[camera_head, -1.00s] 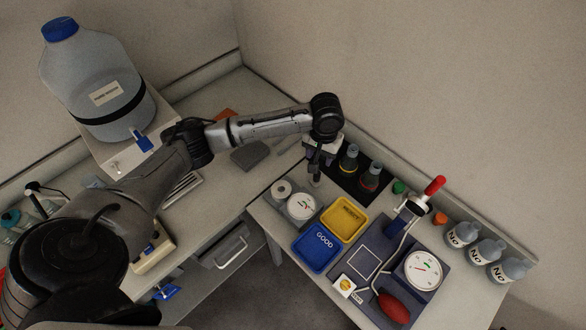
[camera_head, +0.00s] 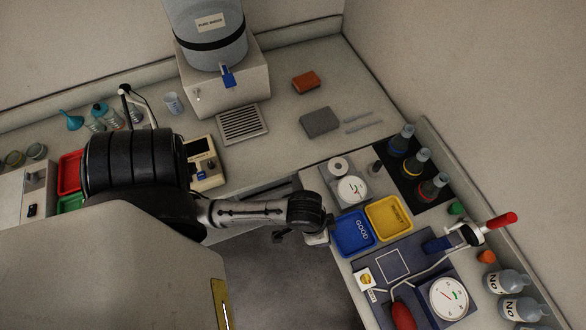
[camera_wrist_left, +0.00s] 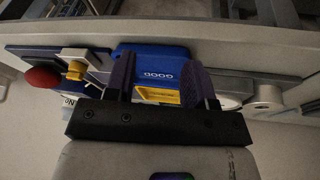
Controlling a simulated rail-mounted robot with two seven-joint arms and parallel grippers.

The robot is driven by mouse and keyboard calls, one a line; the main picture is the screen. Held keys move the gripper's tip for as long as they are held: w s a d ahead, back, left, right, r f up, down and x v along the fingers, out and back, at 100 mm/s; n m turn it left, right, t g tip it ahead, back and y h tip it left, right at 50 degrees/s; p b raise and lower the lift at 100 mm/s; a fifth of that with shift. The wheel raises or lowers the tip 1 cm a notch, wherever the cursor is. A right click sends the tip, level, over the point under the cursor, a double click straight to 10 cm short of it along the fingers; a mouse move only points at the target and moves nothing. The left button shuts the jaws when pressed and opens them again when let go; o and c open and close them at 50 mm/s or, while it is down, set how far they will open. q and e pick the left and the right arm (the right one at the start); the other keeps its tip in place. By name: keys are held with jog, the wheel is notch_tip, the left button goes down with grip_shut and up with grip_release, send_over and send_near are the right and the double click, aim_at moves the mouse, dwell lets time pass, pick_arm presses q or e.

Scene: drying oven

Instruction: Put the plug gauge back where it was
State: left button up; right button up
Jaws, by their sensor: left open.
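A small dark grey cylinder (camera_head: 375,168) stands upright at the back of the right bench, beside the dial instrument and the black mat. It may be the plug gauge, but it is too small to be certain. My left gripper (camera_wrist_left: 160,86) is open, with nothing between its fingers. In the head view its arm ends in front of the bench, left of the blue GOOD tray (camera_head: 355,246), and the fingers are mostly hidden. The wrist view shows the GOOD tray (camera_wrist_left: 150,60) ahead of the fingers. My right gripper is out of view.
A yellow tray (camera_head: 390,204) adjoins the blue one. A dial instrument (camera_head: 352,189) stands behind them. Several flasks (camera_head: 418,160) stand on a black mat (camera_head: 405,183). A red-handled device (camera_head: 500,220) and bottles (camera_head: 507,282) are at right. Floor space (camera_head: 275,285) lies before the bench.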

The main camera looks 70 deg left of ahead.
pick_arm(q)
jog(key=s+a+r+y, duration=0.1)
jog(key=s+a, duration=0.2)
jog(key=s, duration=0.4)
jog(key=shift+a+y, duration=0.25)
jog(key=shift+y, duration=0.05)
